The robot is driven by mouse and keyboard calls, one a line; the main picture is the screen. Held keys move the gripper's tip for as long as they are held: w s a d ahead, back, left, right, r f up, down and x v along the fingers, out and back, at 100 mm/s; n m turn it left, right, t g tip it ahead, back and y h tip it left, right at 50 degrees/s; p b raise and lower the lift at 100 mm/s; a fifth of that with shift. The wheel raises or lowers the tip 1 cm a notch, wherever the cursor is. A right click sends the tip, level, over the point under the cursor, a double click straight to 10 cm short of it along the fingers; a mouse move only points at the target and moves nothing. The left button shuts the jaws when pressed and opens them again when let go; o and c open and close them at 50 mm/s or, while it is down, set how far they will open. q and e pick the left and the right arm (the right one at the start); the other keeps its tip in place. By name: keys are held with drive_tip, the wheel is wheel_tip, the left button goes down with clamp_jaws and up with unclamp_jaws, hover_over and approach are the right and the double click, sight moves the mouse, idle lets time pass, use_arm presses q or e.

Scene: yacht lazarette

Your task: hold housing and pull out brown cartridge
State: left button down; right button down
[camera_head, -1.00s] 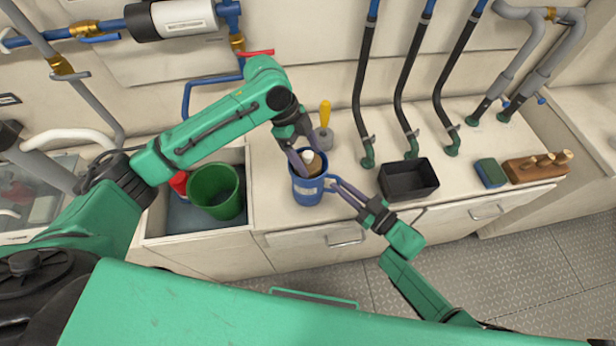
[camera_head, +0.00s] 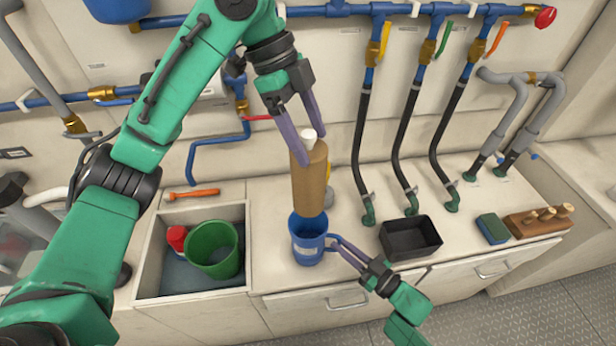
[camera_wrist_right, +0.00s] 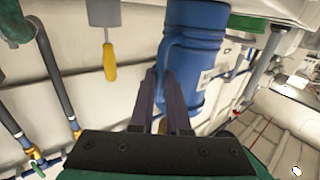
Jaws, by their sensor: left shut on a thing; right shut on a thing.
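The brown cartridge (camera_head: 309,180), a tall cylinder with a white top knob, is upright above the blue housing (camera_head: 308,245). Its lower end is at or just above the housing's rim; I cannot tell exactly which. My left gripper (camera_head: 302,146) is shut on the cartridge near its top. The housing stands upright on the counter and also shows in the right wrist view (camera_wrist_right: 196,50). My right gripper (camera_head: 333,243) is shut on the handle at the housing's right side. In the right wrist view the right gripper's fingers (camera_wrist_right: 163,95) are on either side of that handle.
A sink to the left holds a green bucket (camera_head: 213,250) and a red-capped container (camera_head: 177,238). A black tray (camera_head: 410,238) stands right of the housing, with a sponge (camera_head: 493,229) and a wooden block with pegs (camera_head: 538,221) farther right. Hoses (camera_head: 403,130) rise behind.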

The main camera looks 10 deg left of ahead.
use_arm(q)
wheel_tip(320, 180, up, 4)
drive_tip(key=shift+r, duration=0.25)
use_arm(e)
drive_tip(key=c, duration=0.8)
unclamp_jaws()
